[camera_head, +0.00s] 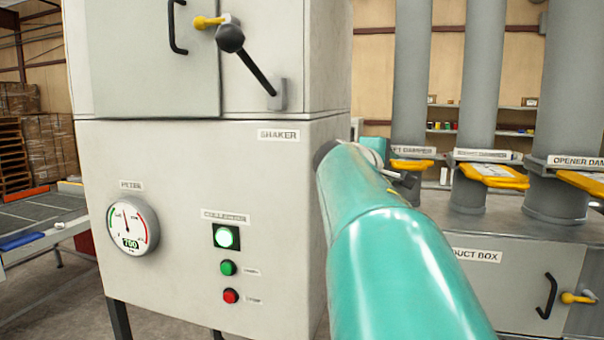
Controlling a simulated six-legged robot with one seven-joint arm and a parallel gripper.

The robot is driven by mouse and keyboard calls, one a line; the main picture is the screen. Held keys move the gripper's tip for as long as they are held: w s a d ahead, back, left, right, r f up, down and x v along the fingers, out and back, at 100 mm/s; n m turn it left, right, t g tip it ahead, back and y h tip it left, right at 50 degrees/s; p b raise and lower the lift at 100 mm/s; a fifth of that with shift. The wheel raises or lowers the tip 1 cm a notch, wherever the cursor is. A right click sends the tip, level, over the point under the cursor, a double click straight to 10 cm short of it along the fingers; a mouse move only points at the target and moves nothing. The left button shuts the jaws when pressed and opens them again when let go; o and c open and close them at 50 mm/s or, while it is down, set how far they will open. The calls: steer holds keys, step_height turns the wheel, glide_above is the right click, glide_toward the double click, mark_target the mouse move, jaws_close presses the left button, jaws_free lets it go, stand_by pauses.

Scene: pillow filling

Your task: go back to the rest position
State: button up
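My teal arm rises from the bottom right of the head view and bends in front of the right edge of the shaker cabinet (290,220). Its far end lies mostly behind my own arm link.
The shaker has a black-knobbed lever (255,68), a dial gauge (132,226), a lit green lamp (226,237), a green button (228,268) and a red button (230,296). Yellow damper handles (492,176) stick out from pipes above the product box (510,275). A table (40,215) stands left.

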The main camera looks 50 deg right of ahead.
steer(key=w+a+f+m+t+y, duration=0.1)
steer(key=w+a+f+t+y, duration=0.2)
steer(key=a+f, duration=0.8)
steer(key=w+a+f+t+y, duration=0.25)
steer(key=a+f+y, duration=0.3)
steer(key=a, duration=0.85)
steer(key=s+a+f+y, duration=0.2)
steer(key=a+f, duration=0.3)
steer(key=a, duration=0.2)
steer(key=s+a+f+y, duration=0.2)
steer(key=a+f+y, duration=0.1)
steer(key=a, duration=0.5)
steer(key=s+a+f+g+y, duration=0.1)
steer(key=s+a+f+y, duration=0.1)
steer(key=a+f, duration=0.4)
steer(key=shift+s+a+f+m, duration=0.3)
steer(key=shift+a, duration=0.85)
steer(key=shift+d, duration=0.15)
